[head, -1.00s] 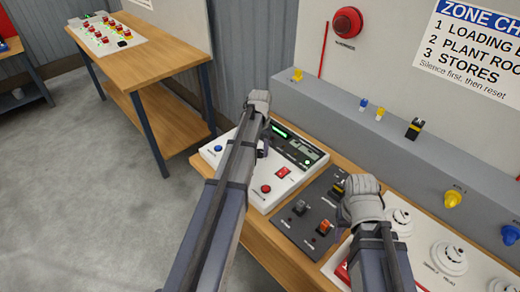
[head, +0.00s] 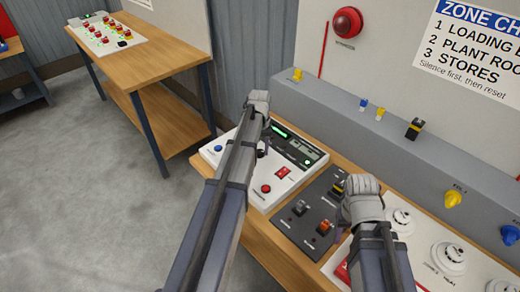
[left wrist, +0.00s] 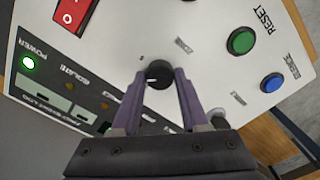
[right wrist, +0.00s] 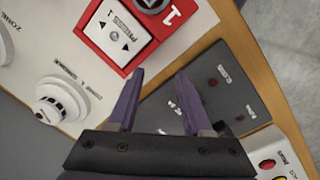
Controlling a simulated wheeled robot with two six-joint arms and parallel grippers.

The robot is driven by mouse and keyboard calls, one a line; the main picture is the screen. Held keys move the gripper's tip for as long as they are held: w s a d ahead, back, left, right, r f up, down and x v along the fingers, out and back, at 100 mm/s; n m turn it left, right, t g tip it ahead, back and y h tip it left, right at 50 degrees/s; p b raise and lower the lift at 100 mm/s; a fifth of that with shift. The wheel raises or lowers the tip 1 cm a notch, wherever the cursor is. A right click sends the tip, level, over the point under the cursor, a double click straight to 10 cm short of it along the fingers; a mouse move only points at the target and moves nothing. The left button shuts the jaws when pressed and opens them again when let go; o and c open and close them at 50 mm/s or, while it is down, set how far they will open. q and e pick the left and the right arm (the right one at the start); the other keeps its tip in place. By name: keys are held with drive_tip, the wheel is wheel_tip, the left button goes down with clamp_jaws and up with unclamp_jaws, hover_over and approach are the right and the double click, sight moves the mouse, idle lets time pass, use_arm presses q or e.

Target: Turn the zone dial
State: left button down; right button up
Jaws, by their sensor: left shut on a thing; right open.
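The zone dial (left wrist: 158,74) is a small round black knob on the white panel (left wrist: 110,75), seen in the left wrist view. My left gripper (left wrist: 160,84) has its two fingers on either side of the dial and is shut on it. In the head view my left arm hides the dial, and the panel (head: 262,184) shows around the arm. My right gripper (right wrist: 156,82) is open and empty above the black switch panel (right wrist: 232,85). In the head view the right hand covers part of that panel.
A green reset button (left wrist: 240,41) and a blue button (left wrist: 272,82) sit near the dial. A red call point (right wrist: 115,35) and a white detector (right wrist: 62,98) lie beside the right gripper. A grey ledge (head: 400,150) runs behind the bench.

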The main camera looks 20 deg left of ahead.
sight(260, 152)
use_arm(q)
drive_tip(key=shift+c, duration=2.1)
unclamp_jaws()
drive_tip(key=shift+r, duration=0.15)
use_arm(e)
drive_tip(key=shift+r, duration=0.15)
use_arm(q)
wheel_tip(260, 152, up, 8)
drive_tip(key=p, duration=0.8)
drive_tip(key=shift+f, duration=0.2)
use_arm(e)
wheel_tip(260, 152, up, 8)
drive_tip(key=shift+f, duration=0.25)
